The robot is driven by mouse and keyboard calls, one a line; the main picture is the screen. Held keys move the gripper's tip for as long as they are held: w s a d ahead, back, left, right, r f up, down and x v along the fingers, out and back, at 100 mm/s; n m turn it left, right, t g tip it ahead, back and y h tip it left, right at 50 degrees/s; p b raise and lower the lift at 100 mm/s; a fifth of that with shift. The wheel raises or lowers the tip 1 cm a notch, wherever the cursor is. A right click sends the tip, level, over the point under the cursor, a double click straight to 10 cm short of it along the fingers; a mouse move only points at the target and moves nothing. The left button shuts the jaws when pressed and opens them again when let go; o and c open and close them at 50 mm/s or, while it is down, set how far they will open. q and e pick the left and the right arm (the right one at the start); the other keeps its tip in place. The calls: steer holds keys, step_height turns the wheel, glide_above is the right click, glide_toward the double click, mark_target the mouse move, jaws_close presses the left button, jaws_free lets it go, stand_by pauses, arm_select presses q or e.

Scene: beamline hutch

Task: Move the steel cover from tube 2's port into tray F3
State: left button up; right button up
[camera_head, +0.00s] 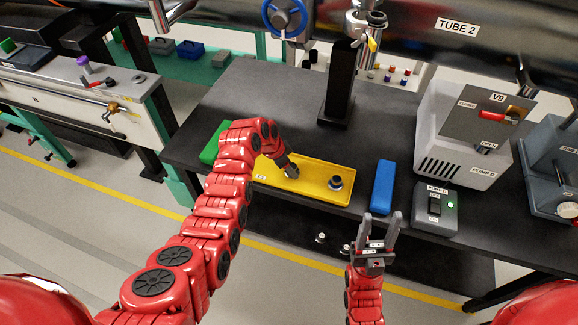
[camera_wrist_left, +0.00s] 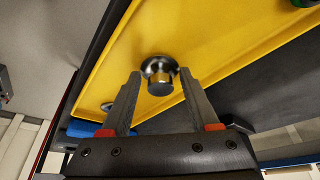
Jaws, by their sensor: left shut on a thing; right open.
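My left gripper (camera_head: 290,172) is low over the yellow tray (camera_head: 315,193), towards its left half. In the left wrist view its fingers (camera_wrist_left: 160,88) are closed around a round shiny steel cover (camera_wrist_left: 158,68) with a short knob. I cannot tell whether the cover touches the tray floor. The tray's small label is hard to read. A dark-topped round metal piece (camera_head: 336,183) stands in the tray's right half. My right gripper (camera_head: 381,230) is open and empty in front of the bench edge. Tube 2 (camera_head: 420,45) runs across the top, with a metal fitting (camera_head: 368,22) on it.
A blue box (camera_head: 383,187) and a grey pump switch box (camera_head: 435,208) stand right of the tray. A green tray (camera_head: 212,148) is at its left, partly behind my arm. A black post (camera_head: 340,85) rises behind. The dark bench (camera_head: 250,95) is clear at back left.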

arm_select(q)
steer(key=shift+f, duration=0.25)
steer(key=o, duration=1.4)
steer(key=shift+r, duration=0.1)
steer(key=shift+r, duration=0.1)
